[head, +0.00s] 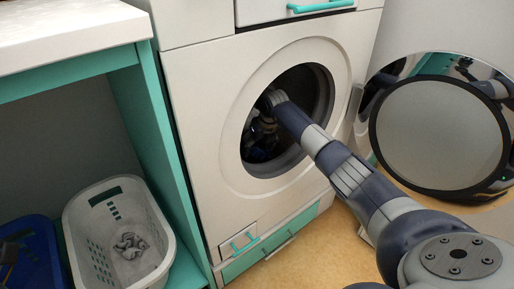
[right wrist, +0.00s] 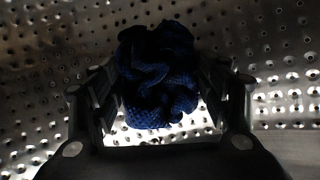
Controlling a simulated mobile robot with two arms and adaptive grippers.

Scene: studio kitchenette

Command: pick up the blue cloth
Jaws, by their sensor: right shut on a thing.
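The blue cloth (right wrist: 158,75) is a crumpled, knitted-looking bundle inside the washing machine drum, seen in the right wrist view. My right gripper (right wrist: 165,95) has a finger on each side of it and is shut on it. In the head view my right arm reaches through the open round door of the washing machine (head: 190,110). There the right gripper (head: 260,138) is dark and partly hidden in the drum, and a bit of blue shows below it.
The perforated metal drum wall (right wrist: 45,110) surrounds the gripper closely. The round door (head: 440,135) stands open at the right. A white basket (head: 75,225) with a grey cloth (head: 130,246) and a blue basket (head: 35,240) stand under the counter (head: 70,25) at left.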

